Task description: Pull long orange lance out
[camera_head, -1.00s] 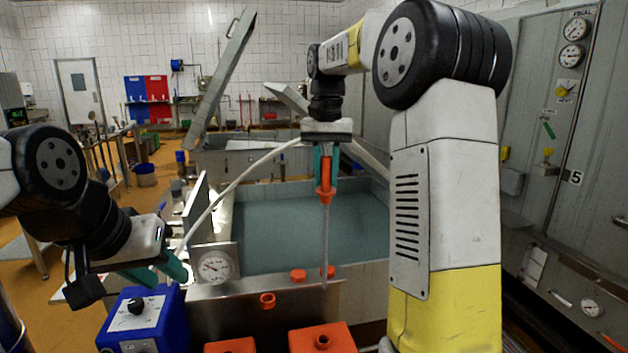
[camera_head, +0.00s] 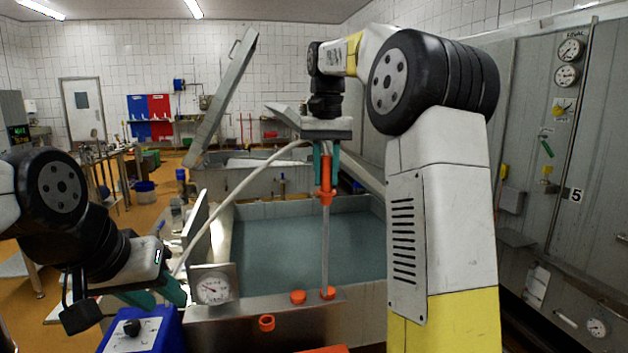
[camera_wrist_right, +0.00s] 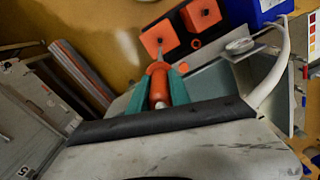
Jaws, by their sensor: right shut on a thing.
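The long lance has an orange handle (camera_head: 326,178) and a thin grey shaft (camera_head: 325,245). It hangs upright in front of the vat, and its lower end overlaps a small orange ring (camera_head: 328,293) on the vat's front ledge. I cannot tell whether the end is in the ring or in front of it. My right gripper (camera_head: 327,180) is shut on the handle with its teal fingers. In the right wrist view the orange handle (camera_wrist_right: 159,82) lies between both fingers. My left gripper (camera_head: 158,295) is low at left, fingers apart, away from the lance, above a blue box (camera_head: 142,335).
The vat holds blue-grey liquid (camera_head: 290,240). A round gauge (camera_head: 213,288) and orange fittings (camera_head: 266,322) sit at its front. A pale hose (camera_head: 225,190) arcs from near my right gripper to the left. Orange blocks (camera_wrist_right: 160,38) are below. A panelled cabinet (camera_head: 530,150) stands right.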

